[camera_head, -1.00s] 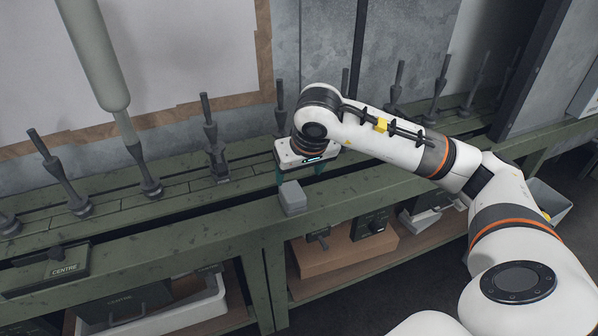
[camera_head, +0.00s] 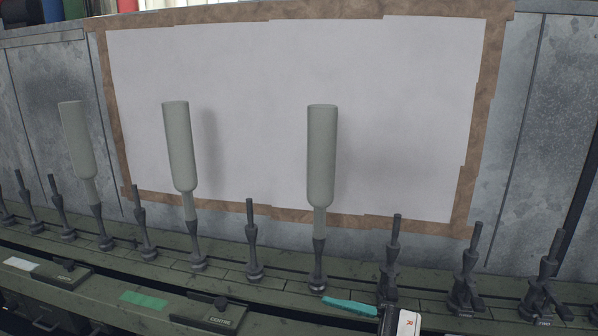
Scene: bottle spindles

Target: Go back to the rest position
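My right gripper (camera_head: 350,306) shows only in part at the bottom edge, right of centre. I see a teal finger and a piece of the dark and white body marked R. The rest is cut off by the frame, so its opening cannot be told. Pale grey-green bottles stand upside down on dark spindles: one bottle (camera_head: 321,155) at the centre, another bottle (camera_head: 179,148) to its left, and a third bottle (camera_head: 77,140) further left. The gripper is in front of and below the centre bottle in the picture. My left gripper is not in view.
A row of dark spindles runs along the green bench (camera_head: 160,270); bare ones include the spindle (camera_head: 253,240) between two bottles and the spindle (camera_head: 393,260) at right. A CENTRE-marked block (camera_head: 212,312) is at the front. A white board (camera_head: 290,100) hangs behind.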

